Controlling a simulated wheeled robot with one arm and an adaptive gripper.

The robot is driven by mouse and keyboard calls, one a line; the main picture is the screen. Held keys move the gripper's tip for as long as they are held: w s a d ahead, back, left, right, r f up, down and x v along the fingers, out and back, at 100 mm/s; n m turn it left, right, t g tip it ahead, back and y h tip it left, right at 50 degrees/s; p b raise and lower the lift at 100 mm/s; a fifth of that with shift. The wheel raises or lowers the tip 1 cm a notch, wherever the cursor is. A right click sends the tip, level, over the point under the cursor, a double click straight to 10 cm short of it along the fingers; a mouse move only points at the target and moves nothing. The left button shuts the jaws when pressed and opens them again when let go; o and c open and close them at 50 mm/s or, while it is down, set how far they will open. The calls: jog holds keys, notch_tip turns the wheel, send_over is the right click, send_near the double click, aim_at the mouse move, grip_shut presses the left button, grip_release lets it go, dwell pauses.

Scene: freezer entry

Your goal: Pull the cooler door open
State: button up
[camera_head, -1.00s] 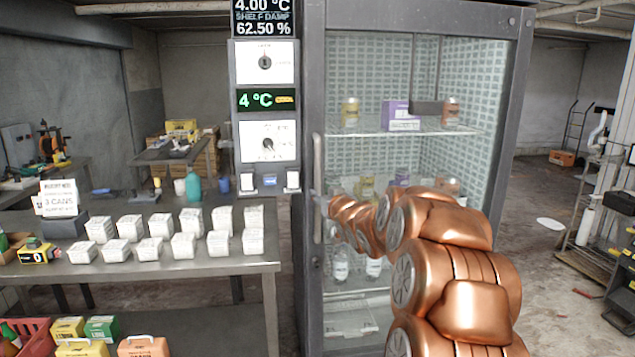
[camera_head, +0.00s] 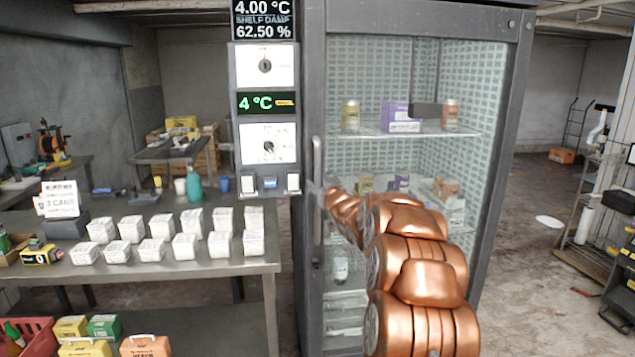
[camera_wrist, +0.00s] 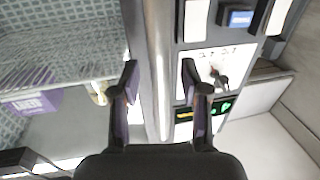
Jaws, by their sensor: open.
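The cooler door (camera_head: 312,80) has a grey frame around a glass pane and looks shut. Its vertical bar handle (camera_head: 317,165) runs along the left edge of the door. In the wrist view the handle (camera_wrist: 159,60) passes between the two open fingers of my gripper (camera_wrist: 160,82), with a gap on each side. In the head view my gripper (camera_head: 318,190) is at the handle's middle height, small and partly hidden by my copper arm. I cannot tell whether the handle is fully between the fingers in depth.
A control panel (camera_head: 265,110) stands left of the door. A metal table (camera_head: 270,262) with white cartons (camera_head: 193,222) stands further left. Bottles and boxes sit on shelves behind the glass. A wire rack (camera_head: 590,225) is at the right. Floor right of the cooler is mostly clear.

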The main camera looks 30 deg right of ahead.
jog(key=shift+w+d+f, duration=0.1)
jog(key=shift+w+d, duration=0.05)
jog(key=shift+w, duration=0.55)
jog(key=shift+c, duration=0.2)
grip_shut()
